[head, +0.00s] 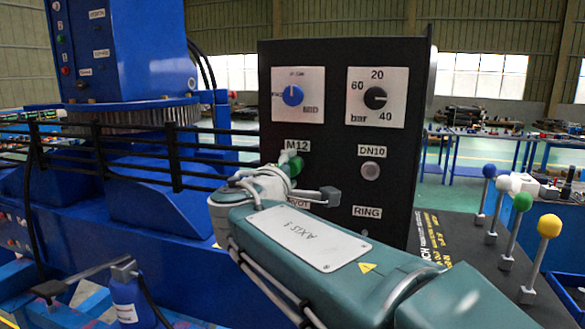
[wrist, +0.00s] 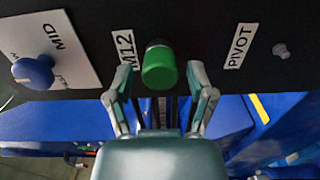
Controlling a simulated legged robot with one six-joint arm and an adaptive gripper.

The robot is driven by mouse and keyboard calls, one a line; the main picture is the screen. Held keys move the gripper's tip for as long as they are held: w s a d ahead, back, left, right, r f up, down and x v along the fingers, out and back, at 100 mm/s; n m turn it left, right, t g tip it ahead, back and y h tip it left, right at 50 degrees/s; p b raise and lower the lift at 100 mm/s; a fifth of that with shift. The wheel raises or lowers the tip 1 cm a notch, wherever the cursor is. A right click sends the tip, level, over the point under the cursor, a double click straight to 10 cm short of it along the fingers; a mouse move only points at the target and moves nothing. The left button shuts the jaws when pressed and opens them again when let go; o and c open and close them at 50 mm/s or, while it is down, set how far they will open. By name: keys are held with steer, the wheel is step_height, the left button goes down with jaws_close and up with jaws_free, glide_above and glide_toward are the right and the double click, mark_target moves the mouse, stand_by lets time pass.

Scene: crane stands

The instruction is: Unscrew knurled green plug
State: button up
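The knurled green plug (wrist: 159,66) sits on the black panel beside the M12 label in the wrist view. In the head view the green plug (head: 295,165) shows just below the M12 label, partly covered by my arm. My gripper (wrist: 160,80) is open in the wrist view, with one finger to each side of the plug and gaps between them. The fingers look apart from the plug; how far their tips are from it in depth I cannot tell. In the head view my gripper is mostly hidden behind my arm.
The black panel (head: 335,133) carries a blue knob (head: 292,96), a black bar dial (head: 375,98) and a DN10 fitting (head: 371,170). Levers with coloured balls, such as a yellow one (head: 549,226), stand at right. Black hoses (head: 95,150) run at left beside the blue crane base.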

jaws_close()
steer(key=shift+s, duration=0.1)
steer(key=shift+n, duration=2.6)
steer(key=shift+n, duration=2.6)
steer(key=shift+a, duration=0.1)
